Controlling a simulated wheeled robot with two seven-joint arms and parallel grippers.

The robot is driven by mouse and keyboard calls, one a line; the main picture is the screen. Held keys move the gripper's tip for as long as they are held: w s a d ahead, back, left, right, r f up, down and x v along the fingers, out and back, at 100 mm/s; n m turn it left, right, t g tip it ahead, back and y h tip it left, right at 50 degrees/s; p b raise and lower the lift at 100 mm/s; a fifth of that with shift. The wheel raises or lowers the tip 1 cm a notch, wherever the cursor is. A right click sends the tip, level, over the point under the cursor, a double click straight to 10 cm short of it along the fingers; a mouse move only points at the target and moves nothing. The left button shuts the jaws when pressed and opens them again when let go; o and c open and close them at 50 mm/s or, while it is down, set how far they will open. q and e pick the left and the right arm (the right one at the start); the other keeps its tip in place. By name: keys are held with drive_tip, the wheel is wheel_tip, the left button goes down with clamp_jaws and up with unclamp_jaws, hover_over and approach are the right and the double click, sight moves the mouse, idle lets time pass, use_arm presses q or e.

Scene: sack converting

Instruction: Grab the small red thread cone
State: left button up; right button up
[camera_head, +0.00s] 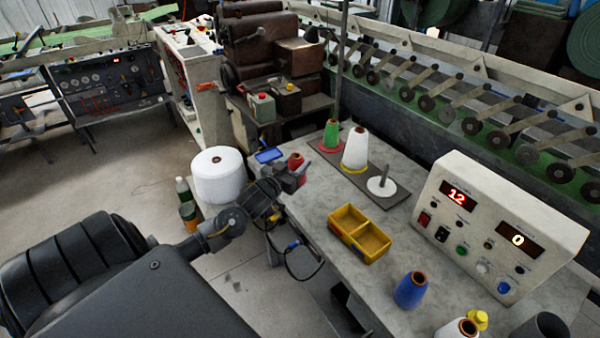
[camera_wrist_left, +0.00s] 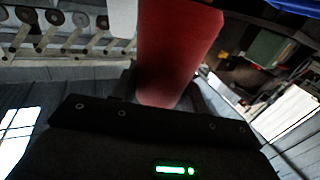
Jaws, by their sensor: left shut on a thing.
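The small red thread cone (camera_head: 297,162) shows in the head view at the left edge of the grey table, partly hidden by my left gripper. My left gripper (camera_head: 292,178) is shut on it. In the left wrist view the red cone (camera_wrist_left: 178,50) fills the upper middle, between the dark fingers. Whether the cone touches the tabletop is hard to tell. My right gripper is in neither view.
On the grey table (camera_head: 330,215) stand a green cone (camera_head: 331,134) and a white cone (camera_head: 355,148) on a dark board with an empty peg (camera_head: 383,182). A yellow bin (camera_head: 359,234), a blue cone (camera_head: 411,290) and a control box (camera_head: 495,228) are nearer. A large white spool (camera_head: 219,175) stands left.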

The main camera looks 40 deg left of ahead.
use_arm(q)
drive_tip(key=s+r+b, duration=0.1)
drive_tip(key=s+r, duration=0.7)
drive_tip(key=s, duration=0.4)
drive_tip(key=shift+s+a, duration=0.25)
drive_tip(key=shift+s, duration=0.05)
idle(0.5)
